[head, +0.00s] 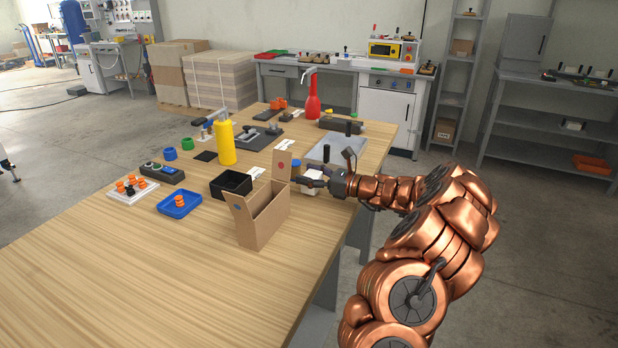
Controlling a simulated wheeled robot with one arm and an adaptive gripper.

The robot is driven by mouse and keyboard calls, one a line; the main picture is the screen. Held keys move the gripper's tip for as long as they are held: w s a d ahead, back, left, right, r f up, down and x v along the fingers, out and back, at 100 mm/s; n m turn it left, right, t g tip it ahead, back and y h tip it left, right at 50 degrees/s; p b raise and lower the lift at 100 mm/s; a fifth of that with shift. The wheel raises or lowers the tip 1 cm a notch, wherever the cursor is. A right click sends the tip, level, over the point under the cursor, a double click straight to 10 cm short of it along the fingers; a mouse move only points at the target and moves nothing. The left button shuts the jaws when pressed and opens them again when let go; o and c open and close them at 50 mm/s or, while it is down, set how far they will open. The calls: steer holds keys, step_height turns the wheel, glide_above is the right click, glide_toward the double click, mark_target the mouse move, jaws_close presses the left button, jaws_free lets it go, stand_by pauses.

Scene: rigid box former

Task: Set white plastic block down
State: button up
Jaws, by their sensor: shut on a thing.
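A white plastic block (312,186) is at my gripper (310,178), near the right edge of the wooden table. My gripper is shut on the block, with its dark fingers around the upper part. The block is partly hidden by the fingers and by the open cardboard box to its left. I cannot tell whether its underside touches the table.
The open cardboard box (263,214) with raised flaps stands just left of my gripper. A black bin (231,184), a blue tray (179,203) and a yellow bottle (225,143) are further left. A grey plate (335,150) lies behind. The front of the table (130,280) is clear.

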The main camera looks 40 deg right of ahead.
steer(key=shift+f, duration=0.5)
steer(key=shift+f, duration=0.15)
steer(key=o, duration=1.2)
steer(key=shift+o, duration=0.2)
